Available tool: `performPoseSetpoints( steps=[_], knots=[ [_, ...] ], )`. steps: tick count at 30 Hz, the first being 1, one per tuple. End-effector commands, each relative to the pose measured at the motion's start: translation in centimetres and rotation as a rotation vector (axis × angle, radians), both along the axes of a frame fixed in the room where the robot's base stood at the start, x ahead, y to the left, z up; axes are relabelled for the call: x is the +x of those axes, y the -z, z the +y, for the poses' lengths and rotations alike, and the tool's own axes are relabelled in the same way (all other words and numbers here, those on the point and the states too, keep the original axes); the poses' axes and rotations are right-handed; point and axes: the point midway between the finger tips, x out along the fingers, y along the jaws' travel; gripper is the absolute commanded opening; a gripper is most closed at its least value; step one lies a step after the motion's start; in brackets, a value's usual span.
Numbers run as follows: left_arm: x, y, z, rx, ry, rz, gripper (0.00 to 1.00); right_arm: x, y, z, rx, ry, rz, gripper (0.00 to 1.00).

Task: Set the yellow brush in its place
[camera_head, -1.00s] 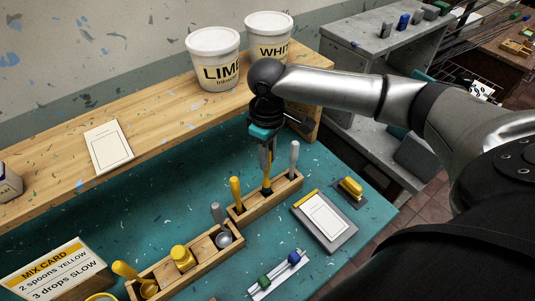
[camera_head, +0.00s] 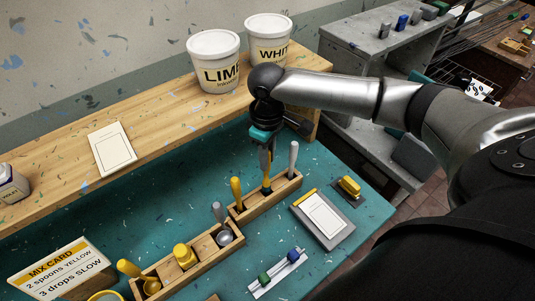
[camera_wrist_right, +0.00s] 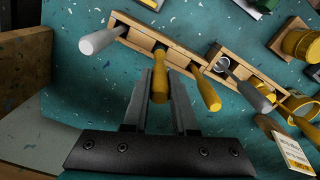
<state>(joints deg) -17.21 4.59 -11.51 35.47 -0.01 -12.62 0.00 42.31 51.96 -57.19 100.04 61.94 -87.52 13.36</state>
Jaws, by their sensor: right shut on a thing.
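A yellow-handled brush (camera_head: 267,173) stands roughly upright at the middle slot of the wooden rack (camera_head: 247,214). My right gripper (camera_head: 266,158) comes down over it from above and is shut on its handle. In the right wrist view the yellow handle (camera_wrist_right: 160,84) lies between the two fingers (camera_wrist_right: 160,98), its lower end at the rack. Its bristle end is hidden, so I cannot tell how deep it sits. A second yellow handle (camera_head: 236,190) and a grey handle (camera_head: 293,156) stand in the same rack. My left gripper is not in view.
Another wooden rack (camera_head: 205,264) holds a yellow jar, a metal scoop and a yellow-handled tool. A framed card (camera_head: 324,218), a yellow block-like item (camera_head: 349,186) and a strip with coloured knobs (camera_head: 277,274) lie on the teal bench. Two white buckets (camera_head: 214,62) stand on the shelf behind.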

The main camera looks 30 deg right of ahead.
Motion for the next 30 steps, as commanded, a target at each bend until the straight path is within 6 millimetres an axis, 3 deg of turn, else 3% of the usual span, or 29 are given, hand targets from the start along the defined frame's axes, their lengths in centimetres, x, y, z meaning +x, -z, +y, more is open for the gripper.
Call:
performPoseSetpoints(
  steps=[6, 30],
  knots=[
    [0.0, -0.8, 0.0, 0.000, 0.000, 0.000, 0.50, 0.0, -0.1, 0.0, -0.001, 0.000, 0.000, 0.00],
    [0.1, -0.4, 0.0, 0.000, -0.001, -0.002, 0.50, 0.0, 1.5, 0.0, 0.000, 0.000, 0.000, 0.00]
  ],
)
